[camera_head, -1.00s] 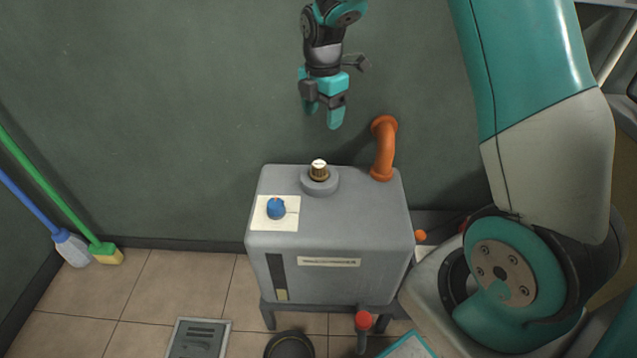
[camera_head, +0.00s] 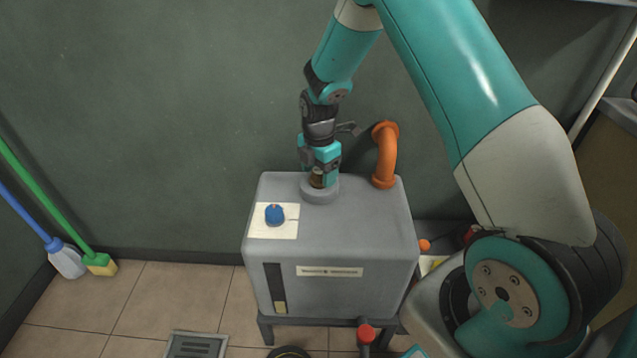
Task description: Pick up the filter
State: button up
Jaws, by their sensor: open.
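The filter (camera_head: 317,180) looks like a small brown and gold cap standing in the round grey collar (camera_head: 320,194) on top of the grey machine. My gripper (camera_head: 320,179) points straight down over it.
The grey machine box (camera_head: 330,235) has a blue knob (camera_head: 274,214) at the top left and an orange pipe (camera_head: 386,155) close to the right of my gripper. A dark wall stands behind. Brooms (camera_head: 68,256) lean at the left.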

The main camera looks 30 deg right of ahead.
jog(key=shift+f, duration=0.3)
jog(key=c, duration=1)
jog(key=shift+r, duration=0.15)
